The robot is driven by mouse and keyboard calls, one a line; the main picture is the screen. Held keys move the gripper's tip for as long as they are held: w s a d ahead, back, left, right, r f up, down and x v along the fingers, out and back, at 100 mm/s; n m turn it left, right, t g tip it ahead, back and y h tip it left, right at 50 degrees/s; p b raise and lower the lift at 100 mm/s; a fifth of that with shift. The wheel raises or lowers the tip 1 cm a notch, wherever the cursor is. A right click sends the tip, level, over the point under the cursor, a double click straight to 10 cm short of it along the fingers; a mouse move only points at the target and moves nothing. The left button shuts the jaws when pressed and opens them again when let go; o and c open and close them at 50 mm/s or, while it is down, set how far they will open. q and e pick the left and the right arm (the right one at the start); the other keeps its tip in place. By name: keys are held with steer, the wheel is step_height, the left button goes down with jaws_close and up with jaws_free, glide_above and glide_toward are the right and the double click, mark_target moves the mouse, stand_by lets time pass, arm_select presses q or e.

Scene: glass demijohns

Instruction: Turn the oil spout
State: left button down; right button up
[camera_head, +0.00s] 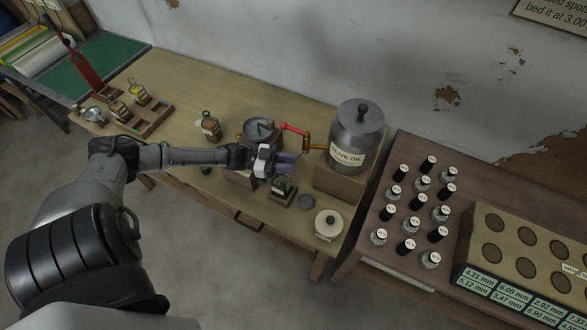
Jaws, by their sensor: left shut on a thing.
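The oil spout (311,147) is a brass tap on the left side of a grey metal olive oil can (356,134). Its red handle (293,126) points left and slightly up. My left gripper (287,163) reaches in from the left, its purple fingers just left of and below the brass part in the picture. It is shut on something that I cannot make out. The red handle shows clear of the fingers. A small labelled bottle (283,188) shows right below the fingers, partly covered by them. My right gripper is not in view.
The can stands on a wooden block (336,180). A round dish (260,130), a corked bottle (210,126), a dark disc (306,202) and a pale lidded jar (328,224) are nearby. Several dark-capped vials (411,224) stand on the right table.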

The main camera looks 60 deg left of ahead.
arm_select(q)
steer(key=shift+a+f, duration=0.1)
steer(key=shift+a, duration=0.15)
steer(key=shift+s+m+g+h, duration=0.1)
steer(key=shift+m+g+h, duration=0.2)
steer(key=shift+g, duration=0.1)
steer(key=c, duration=1)
jaws_free()
steer(key=shift+o, duration=0.3)
steer(key=shift+r, duration=0.3)
steer(key=w+d+r, duration=0.2)
steer(key=d+r, duration=0.8)
steer(key=d, duration=0.1)
steer(key=shift+w+d+r, duration=0.2)
steer(key=shift+w+r, duration=0.05)
steer(key=shift+w, duration=0.15)
